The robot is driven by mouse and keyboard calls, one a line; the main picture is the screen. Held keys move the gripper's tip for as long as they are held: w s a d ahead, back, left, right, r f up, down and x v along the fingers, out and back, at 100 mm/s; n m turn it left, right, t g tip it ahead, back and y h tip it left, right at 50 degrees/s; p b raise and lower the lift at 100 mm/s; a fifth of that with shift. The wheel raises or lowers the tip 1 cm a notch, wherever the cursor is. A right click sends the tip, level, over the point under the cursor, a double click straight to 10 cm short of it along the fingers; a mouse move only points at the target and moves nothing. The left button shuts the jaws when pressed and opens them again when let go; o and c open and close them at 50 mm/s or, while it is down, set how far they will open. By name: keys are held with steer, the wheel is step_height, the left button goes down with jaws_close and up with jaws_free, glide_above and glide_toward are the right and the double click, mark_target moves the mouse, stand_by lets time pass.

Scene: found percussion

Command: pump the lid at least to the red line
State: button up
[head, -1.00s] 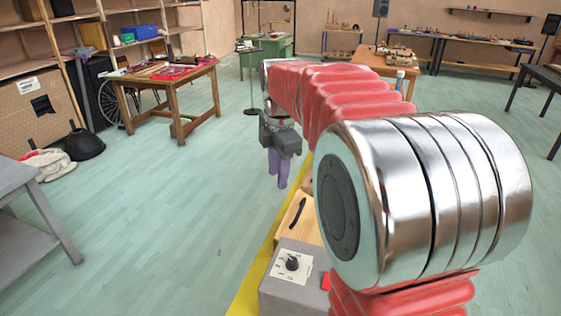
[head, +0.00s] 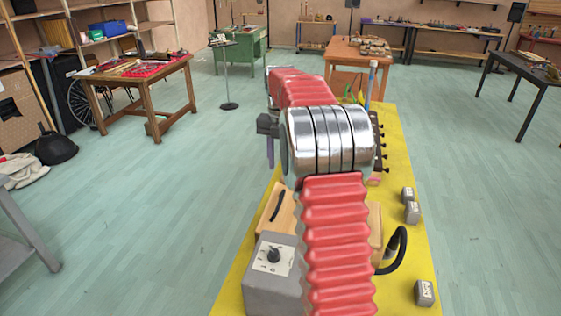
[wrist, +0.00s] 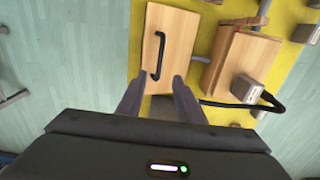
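The lid, a pale wooden panel with a black bar handle, shows below my gripper in the wrist view (wrist: 176,35). Its handle (wrist: 160,55) lies just beyond my fingertips. In the head view a strip of the panel (head: 284,217) with its handle (head: 276,206) shows left of my arm, which hides the rest. My gripper (wrist: 157,84) is open, its two purplish fingers apart with nothing held. In the head view it is mostly hidden behind my arm.
A grey box with a dial (head: 272,300) stands in front of the panel on the yellow surface (head: 403,285). To the right are a second wooden box (wrist: 238,62), a black hose (head: 402,245) and small grey blocks (head: 424,292). Open floor lies left of the yellow surface.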

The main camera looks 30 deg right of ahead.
mark_target(280, 199)
steer(key=shift+f, duration=0.1)
step_height(280, 199, down, 14)
steer(key=shift+r, duration=0.2)
stand_by(0.6)
jaws_close()
stand_by(0.3)
steer(key=shift+w, duration=0.1)
steer(key=shift+w+a+f, duration=0.55)
steer(key=shift+f, duration=0.05)
steer(key=shift+w, duration=0.1)
stand_by(0.3)
